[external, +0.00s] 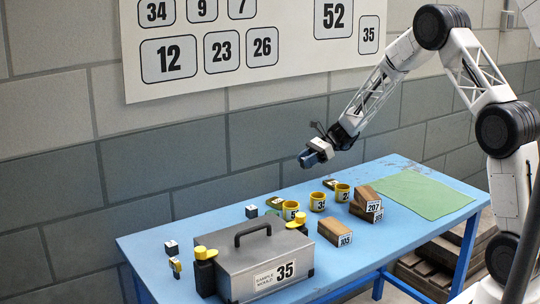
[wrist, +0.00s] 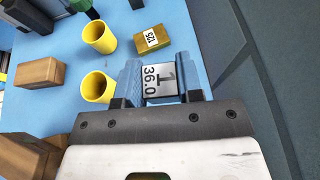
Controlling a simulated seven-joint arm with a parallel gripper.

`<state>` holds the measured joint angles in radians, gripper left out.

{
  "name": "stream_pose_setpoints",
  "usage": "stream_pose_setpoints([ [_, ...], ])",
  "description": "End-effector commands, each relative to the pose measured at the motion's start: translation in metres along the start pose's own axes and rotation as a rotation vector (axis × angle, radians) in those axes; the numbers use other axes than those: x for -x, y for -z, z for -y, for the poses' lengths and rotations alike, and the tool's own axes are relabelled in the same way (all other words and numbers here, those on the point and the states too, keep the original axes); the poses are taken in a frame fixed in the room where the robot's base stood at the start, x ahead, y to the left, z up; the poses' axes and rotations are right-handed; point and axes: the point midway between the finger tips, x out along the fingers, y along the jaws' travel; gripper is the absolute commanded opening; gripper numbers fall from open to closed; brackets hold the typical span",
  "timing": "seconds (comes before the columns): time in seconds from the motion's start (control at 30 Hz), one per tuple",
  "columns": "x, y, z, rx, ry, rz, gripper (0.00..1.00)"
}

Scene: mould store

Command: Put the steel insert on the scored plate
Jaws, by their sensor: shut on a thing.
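My gripper (external: 308,159) is raised above the back of the blue table, clear of the things on it. In the wrist view its blue fingers (wrist: 159,80) are shut on a small grey block with a white label reading "1 36.0", which I take as the steel insert (wrist: 160,78). The insert is hard to make out in the external view. No plate with clear scored lines can be picked out. A flat brass-coloured piece labelled 125 (wrist: 151,39) lies just beyond the fingers in the wrist view; I cannot tell whether it is the scored plate.
Yellow cups (external: 317,202) stand mid-table, with brown blocks (external: 334,230) in front and to the right. A grey sample mould case (external: 258,266) with yellow-topped clamps fills the front left. Small dark cubes (external: 252,211) sit at the left. A green mat (external: 425,193) lies bare at the right.

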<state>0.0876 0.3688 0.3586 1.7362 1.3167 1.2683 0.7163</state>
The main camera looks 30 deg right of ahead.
Motion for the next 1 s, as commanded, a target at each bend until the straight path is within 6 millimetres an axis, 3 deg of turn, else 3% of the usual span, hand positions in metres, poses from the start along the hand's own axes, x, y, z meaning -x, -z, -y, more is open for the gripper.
stream_pose_setpoints([
  [0.4,0.086,0.022,-0.004,-0.081,0.198,0.0,0.02],
  [0.53,0.106,0.027,-0.006,-0.101,0.247,-0.001,0.02],
  [0.7,0.118,0.031,-0.008,-0.116,0.278,0.0,0.02],
  [1.0,0.12,0.032,-0.008,-0.118,0.282,0.0,0.02],
])
